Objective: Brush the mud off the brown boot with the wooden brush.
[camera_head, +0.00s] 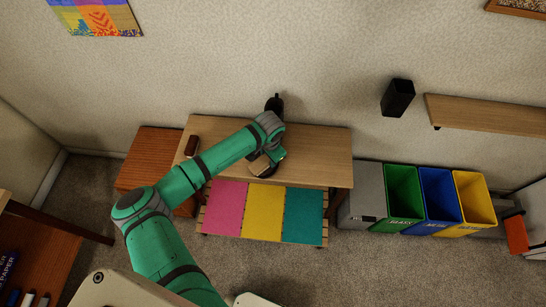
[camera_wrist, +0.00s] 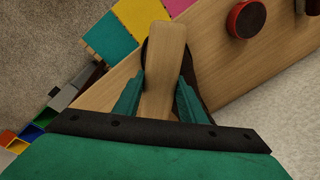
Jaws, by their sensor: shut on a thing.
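My gripper (camera_wrist: 160,95) is shut on the wooden brush (camera_wrist: 165,62), whose pale wooden back shows between the fingers in the wrist view. A dark brown shape, which looks like the boot (camera_head: 260,170), lies on the table under my gripper in the head view. In the wrist view its dark edges show on both sides of the brush. The brush is over the boot; I cannot tell whether its bristles touch it. The mud is hidden or too small to see.
The wooden table (camera_head: 325,150) has free room at its right. Pink, yellow and teal panels (camera_head: 265,212) lie on a lower rack in front. Coloured bins (camera_head: 440,190) stand at the right, a wooden cabinet (camera_head: 150,160) at the left.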

